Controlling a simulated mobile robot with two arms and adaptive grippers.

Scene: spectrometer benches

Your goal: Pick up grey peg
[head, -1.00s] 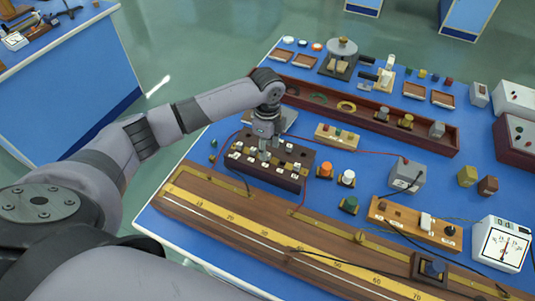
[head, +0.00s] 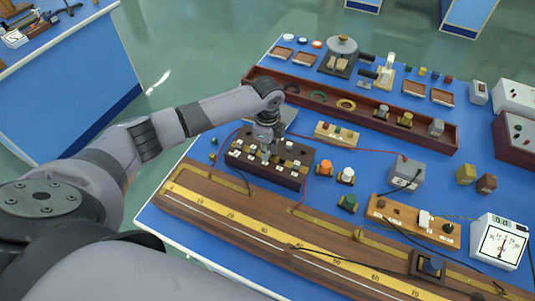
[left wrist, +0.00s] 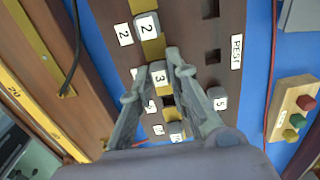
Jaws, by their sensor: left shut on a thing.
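The grey peg (left wrist: 158,76), with a white 3 label on top, stands in the dark wooden peg box (head: 262,172). My left gripper (head: 267,154) points down over the middle of this box in the head view. In the left wrist view its two fingers (left wrist: 157,66) are on either side of the peg marked 3, shut on it. Similar grey pegs marked 2 (left wrist: 147,26) and 5 (left wrist: 218,98) stand nearby in the box. The lower part of the held peg is hidden. My right gripper is not in view.
A brass-scaled wooden board (head: 230,219) lies in front of the box. A long wooden tray (head: 430,139) lies behind it. A terminal block (head: 336,134) and orange- and white-topped terminals (head: 326,168) stand to the right. Red wires run close by.

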